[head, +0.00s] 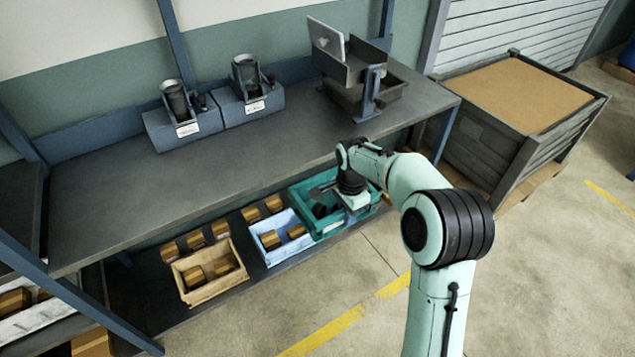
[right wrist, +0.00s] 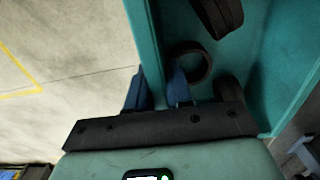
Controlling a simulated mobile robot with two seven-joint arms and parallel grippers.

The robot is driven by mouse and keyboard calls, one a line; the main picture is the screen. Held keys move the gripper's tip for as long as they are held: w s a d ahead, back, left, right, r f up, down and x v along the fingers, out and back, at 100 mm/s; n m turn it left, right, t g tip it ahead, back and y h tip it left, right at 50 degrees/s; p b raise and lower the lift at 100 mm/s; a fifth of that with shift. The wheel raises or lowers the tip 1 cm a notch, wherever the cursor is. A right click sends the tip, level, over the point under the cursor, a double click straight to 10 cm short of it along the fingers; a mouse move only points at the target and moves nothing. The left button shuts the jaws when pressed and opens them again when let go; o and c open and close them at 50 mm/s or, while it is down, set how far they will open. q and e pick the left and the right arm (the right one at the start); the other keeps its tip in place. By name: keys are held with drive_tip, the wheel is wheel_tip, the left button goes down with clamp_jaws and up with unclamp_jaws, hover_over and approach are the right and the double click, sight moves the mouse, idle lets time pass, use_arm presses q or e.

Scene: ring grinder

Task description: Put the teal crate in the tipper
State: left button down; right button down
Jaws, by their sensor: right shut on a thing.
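The teal crate (head: 365,213) sits on the low shelf under the bench, at the right end of a row of boxes. Dark rings (right wrist: 190,50) lie inside it. My right gripper (head: 352,205) reaches down to its front side. In the right wrist view its blue fingers (right wrist: 158,90) straddle the crate's teal wall (right wrist: 145,42), one outside and one inside, and are shut on it. What I take for the tipper (head: 347,70), a grey metal cradle with raised plates on a stand, is on the bench top at the right. My left gripper is out of view.
A light blue box (head: 265,252) and a tan box (head: 190,292) with brown parts stand left of the crate. Two small machines (head: 183,125) (head: 248,98) stand at the bench's back. A large wooden bin (head: 480,150) is at right. The bench's front top is clear.

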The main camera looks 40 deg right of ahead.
drive_tip(key=w+a+f+n, duration=0.2)
drive_tip(key=a+n, duration=0.4)
drive_tip(key=a, duration=0.2)
drive_tip(key=w+a+f+n+p, duration=0.1)
drive_tip(key=w+a+f+n, duration=0.1)
drive_tip(key=a+n, duration=0.5)
drive_tip(key=w+a+f+n, duration=0.3)
drive_tip(key=a+n, duration=0.3)
drive_tip(key=a, duration=0.2)
drive_tip(key=shift+a+f+n+p, duration=0.3)
drive_tip(key=shift+f, duration=0.05)
drive_tip(key=shift+s, duration=0.1)
